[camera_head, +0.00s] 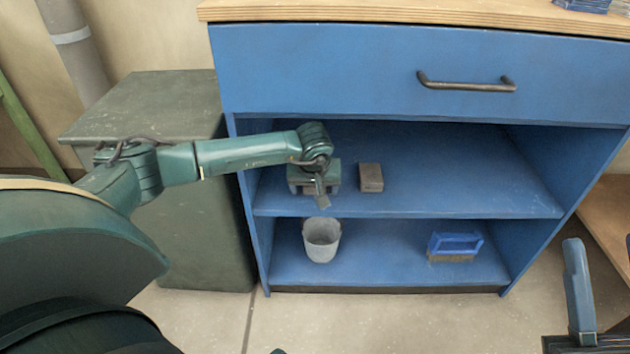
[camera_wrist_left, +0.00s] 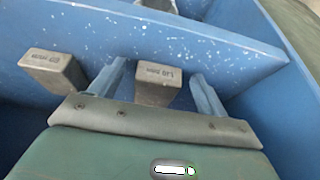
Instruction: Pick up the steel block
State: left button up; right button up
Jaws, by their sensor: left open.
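My left gripper (camera_head: 320,192) reaches over the cabinet's middle shelf and is open. In the left wrist view, one grey-brown block (camera_wrist_left: 157,85) with printed markings lies between its two spread fingers, with gaps on both sides. In the head view this block is mostly hidden by the gripper. A second, similar block (camera_head: 370,177) stands on the shelf just right of the gripper; it also shows at the left of the left wrist view (camera_wrist_left: 52,68). The markings are too blurred to tell which block is steel. My right gripper (camera_head: 590,300) is partly in view at the lower right.
The blue cabinet's middle shelf (camera_head: 455,185) is clear to the right. Its side walls and the drawer (camera_head: 340,70) above bound the opening. A grey bucket (camera_head: 321,240) and a blue brush (camera_head: 455,246) stand on the lower shelf. A dark green bin (camera_head: 200,225) is left.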

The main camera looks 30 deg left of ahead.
pick_arm(q)
jog(key=c, duration=1.5)
jog(key=shift+r, duration=0.1)
jog(key=shift+c, duration=0.2)
